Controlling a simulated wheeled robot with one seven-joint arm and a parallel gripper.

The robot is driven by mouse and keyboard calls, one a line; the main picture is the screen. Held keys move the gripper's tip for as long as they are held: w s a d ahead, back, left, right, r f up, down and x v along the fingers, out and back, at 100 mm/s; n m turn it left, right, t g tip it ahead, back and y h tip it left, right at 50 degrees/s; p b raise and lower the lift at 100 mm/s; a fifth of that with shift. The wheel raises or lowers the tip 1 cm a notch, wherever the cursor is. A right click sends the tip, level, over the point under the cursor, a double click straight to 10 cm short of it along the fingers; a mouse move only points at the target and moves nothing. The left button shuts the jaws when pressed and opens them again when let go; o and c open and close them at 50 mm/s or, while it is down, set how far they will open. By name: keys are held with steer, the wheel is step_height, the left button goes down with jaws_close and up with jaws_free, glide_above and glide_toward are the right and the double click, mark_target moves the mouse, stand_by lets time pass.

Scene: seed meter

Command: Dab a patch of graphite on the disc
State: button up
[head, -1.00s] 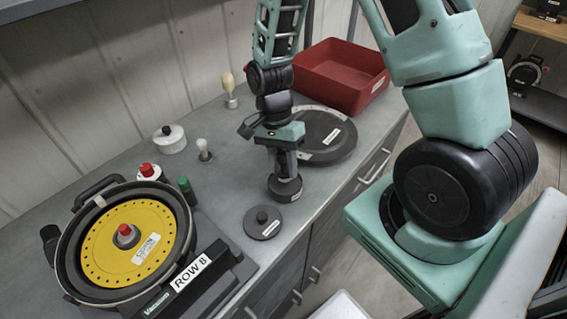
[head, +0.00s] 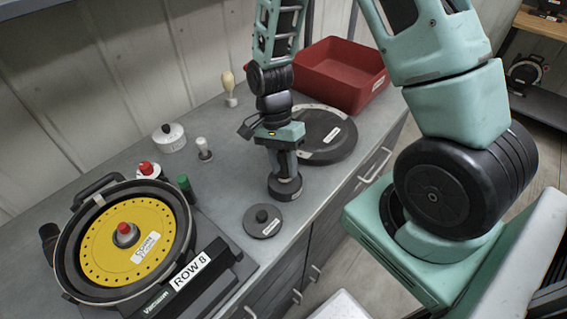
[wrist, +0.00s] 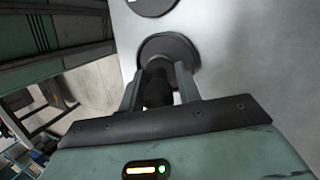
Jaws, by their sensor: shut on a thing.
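The yellow disc (head: 105,250) with a ring of small holes and a white label sits in the round black housing of the seed meter at the lower left. A red-topped knob (head: 125,231) is at its centre. My gripper (head: 284,172) points down over a low dark round pot (head: 289,190) with a white label, on the bench right of the meter. In the wrist view, my gripper (wrist: 160,85) is shut on a dark handle (wrist: 158,93) above the dark round pot (wrist: 168,45). The handle's lower end and the pot's inside are hidden.
A flat dark lid (head: 262,222) with a knob lies in front of the pot. A black disc (head: 325,138) and a red bin (head: 345,75) are behind. A white-capped tool (head: 204,148), a white pot (head: 168,139) and a wooden-handled brush (head: 229,88) stand along the back.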

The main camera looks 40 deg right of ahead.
mark_target(284, 155)
steer(key=shift+f, duration=0.45)
stand_by(1.3)
step_height(284, 155, up, 7)
steer(key=p, duration=0.6)
steer(key=shift+r, duration=0.15)
stand_by(0.9)
